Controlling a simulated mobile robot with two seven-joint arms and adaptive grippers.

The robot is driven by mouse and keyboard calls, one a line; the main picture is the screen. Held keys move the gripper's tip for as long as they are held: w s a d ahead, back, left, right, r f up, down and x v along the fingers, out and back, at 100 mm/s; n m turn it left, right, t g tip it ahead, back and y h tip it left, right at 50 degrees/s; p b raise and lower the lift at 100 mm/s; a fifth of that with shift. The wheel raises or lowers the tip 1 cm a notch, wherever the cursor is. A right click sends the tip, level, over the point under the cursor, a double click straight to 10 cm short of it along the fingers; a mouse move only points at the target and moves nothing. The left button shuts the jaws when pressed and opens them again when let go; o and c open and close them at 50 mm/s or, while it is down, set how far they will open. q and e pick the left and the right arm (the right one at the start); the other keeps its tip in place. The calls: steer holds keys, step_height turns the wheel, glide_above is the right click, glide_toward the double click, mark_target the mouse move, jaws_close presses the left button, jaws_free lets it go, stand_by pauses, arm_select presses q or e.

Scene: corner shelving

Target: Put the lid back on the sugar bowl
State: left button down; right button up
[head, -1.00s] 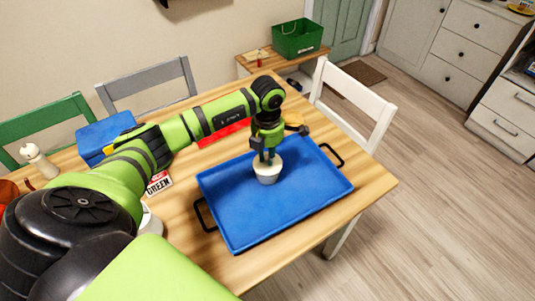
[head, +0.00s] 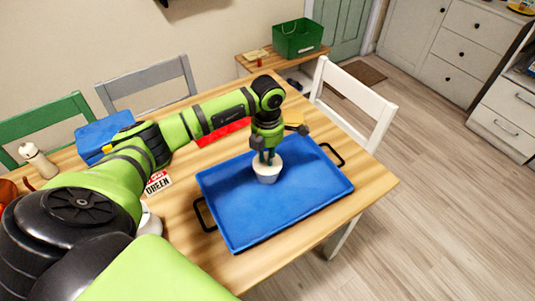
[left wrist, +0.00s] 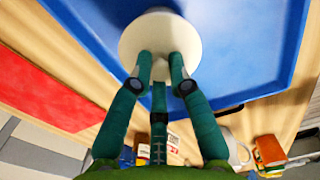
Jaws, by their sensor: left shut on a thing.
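The pale sugar bowl (head: 267,177) stands upright on the blue tray (head: 235,220). The cream round lid (head: 276,163) is at the top of the bowl. I see no clear gap between them, but cannot tell if it is fully seated. My left gripper (head: 267,158) points down from above, its fingers shut on the lid at its middle. In the left wrist view the lid (left wrist: 135,42) is a pale disc with the fingertips (left wrist: 160,70) closed together at its centre, hiding the knob. The lid hides most of the bowl there. My right gripper is out of view.
The tray has black handles (head: 204,214) and is otherwise clear. A red flat item (head: 222,132) lies behind it, under my arm. A blue box (head: 100,136) is at the table's back left. A white mug (left wrist: 238,150) shows in the left wrist view. Chairs stand around the table.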

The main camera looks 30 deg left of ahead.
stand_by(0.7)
arm_select(q)
steer(key=c, duration=1.1)
jaws_free()
steer(key=shift+o, duration=0.4)
steer(key=o, duration=0.4)
steer(key=shift+r, duration=0.1)
steer(key=shift+r+p, duration=2.25)
steer(key=shift+r, duration=1.15)
